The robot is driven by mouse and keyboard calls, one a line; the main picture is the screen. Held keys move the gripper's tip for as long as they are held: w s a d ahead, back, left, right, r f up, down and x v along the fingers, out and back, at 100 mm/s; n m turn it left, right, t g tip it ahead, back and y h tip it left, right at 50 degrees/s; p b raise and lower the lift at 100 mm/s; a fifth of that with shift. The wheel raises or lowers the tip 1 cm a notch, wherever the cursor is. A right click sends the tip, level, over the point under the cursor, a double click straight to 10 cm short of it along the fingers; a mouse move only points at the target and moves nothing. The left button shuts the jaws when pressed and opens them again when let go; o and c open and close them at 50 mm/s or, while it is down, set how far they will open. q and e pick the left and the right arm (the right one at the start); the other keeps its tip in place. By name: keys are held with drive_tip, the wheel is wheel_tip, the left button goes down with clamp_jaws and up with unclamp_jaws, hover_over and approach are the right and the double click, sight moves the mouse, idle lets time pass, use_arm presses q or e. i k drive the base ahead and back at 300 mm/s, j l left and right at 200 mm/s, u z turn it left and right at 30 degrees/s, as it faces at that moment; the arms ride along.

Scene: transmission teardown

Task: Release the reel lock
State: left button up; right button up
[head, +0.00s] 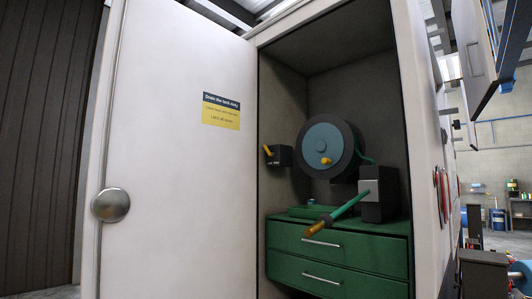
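A reel with a blue-grey face and dark rim (326,148) is mounted inside an open cabinet. A yellow knob (325,160) sits on its face. Left of the reel, a small black box (283,156) on the cabinet wall carries a short yellow lever (267,150), tilted up to the left; its label is too small to read. Which of these is the reel lock is not clear. A green hose with an orange-brown nozzle (316,228) sticks out from a dark block (380,193) below the reel. Neither of my grippers is in view.
The white cabinet door (175,180) stands open on the left, with a round metal knob (111,205) and a blue and yellow sign (221,111). Green drawers (340,255) with metal handles fill the cabinet's lower part. Shelves and barrels stand far right.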

sight(270, 154)
drive_tip(key=i+j+z, duration=0.25)
drive_tip(key=i, duration=0.25)
drive_tip(key=i+j+z, duration=0.3)
drive_tip(key=i+j, duration=0.1)
drive_tip(key=j, duration=0.1)
